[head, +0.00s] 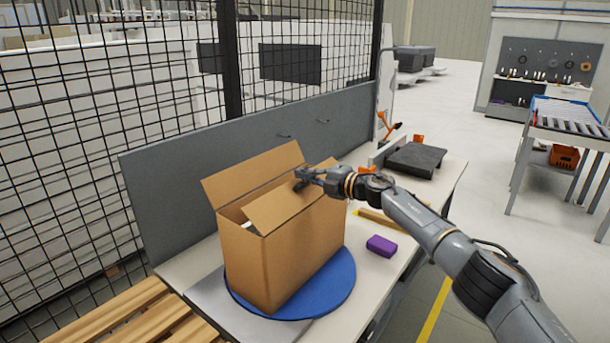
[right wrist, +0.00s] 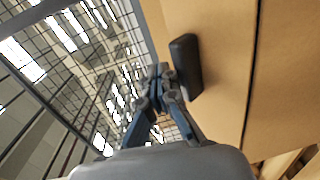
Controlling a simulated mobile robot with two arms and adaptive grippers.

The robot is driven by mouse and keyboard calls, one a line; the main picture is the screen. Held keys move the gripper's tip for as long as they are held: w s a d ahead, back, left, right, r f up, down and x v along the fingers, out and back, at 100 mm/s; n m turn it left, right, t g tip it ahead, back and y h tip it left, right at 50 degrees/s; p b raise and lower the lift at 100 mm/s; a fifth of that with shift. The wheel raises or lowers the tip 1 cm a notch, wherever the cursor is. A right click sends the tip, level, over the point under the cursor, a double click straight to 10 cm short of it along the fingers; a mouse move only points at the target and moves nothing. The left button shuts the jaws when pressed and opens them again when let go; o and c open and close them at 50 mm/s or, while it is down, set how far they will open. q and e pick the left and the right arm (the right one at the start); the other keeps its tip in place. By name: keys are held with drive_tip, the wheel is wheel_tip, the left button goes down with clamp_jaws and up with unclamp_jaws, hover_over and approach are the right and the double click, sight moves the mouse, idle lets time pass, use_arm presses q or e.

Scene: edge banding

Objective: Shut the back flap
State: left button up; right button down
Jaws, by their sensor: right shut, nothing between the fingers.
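A cardboard box (head: 262,258) stands upright on a blue round turntable (head: 340,290). Its long far flap (head: 240,175) stands up, leaning outward. Another long flap (head: 285,207) slants over the opening, with a gap left between the two. My right gripper (head: 300,180) is shut and empty at the upper edge of the slanting flap; I cannot tell whether it touches. In the right wrist view the closed fingers (right wrist: 163,78) are beside a cardboard panel (right wrist: 222,60), with a dark pad in front of it. My left gripper is not in view.
A purple block (head: 381,245) lies on the table (head: 398,268) right of the turntable. A dark flat device (head: 416,160) stands farther back. A grey panel (head: 165,205) and mesh fence rise behind the box. Wooden slats (head: 125,315) lie at lower left.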

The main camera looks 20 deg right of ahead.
sight(297, 182)
drive_tip(key=shift+w+f, duration=0.1)
idle(0.3)
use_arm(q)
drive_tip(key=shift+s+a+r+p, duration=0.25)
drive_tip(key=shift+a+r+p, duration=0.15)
use_arm(e)
drive_tip(key=shift+w+a+f+g+h, duration=0.25)
drive_tip(key=shift+w+a+g+h, duration=0.05)
drive_tip(key=shift+w+a+g, duration=0.15)
idle(0.7)
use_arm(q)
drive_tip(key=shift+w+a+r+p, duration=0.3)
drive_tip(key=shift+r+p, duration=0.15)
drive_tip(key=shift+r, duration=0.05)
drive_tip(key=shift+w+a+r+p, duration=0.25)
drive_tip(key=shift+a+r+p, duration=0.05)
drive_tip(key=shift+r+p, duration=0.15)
use_arm(e)
drive_tip(key=shift+w+a+f+g+h, duration=0.4)
drive_tip(key=shift+w+f+g+h, duration=0.25)
drive_tip(key=shift+g+h, duration=0.25)
idle(1.4)
drive_tip(key=shift+r, duration=0.1)
idle(0.7)
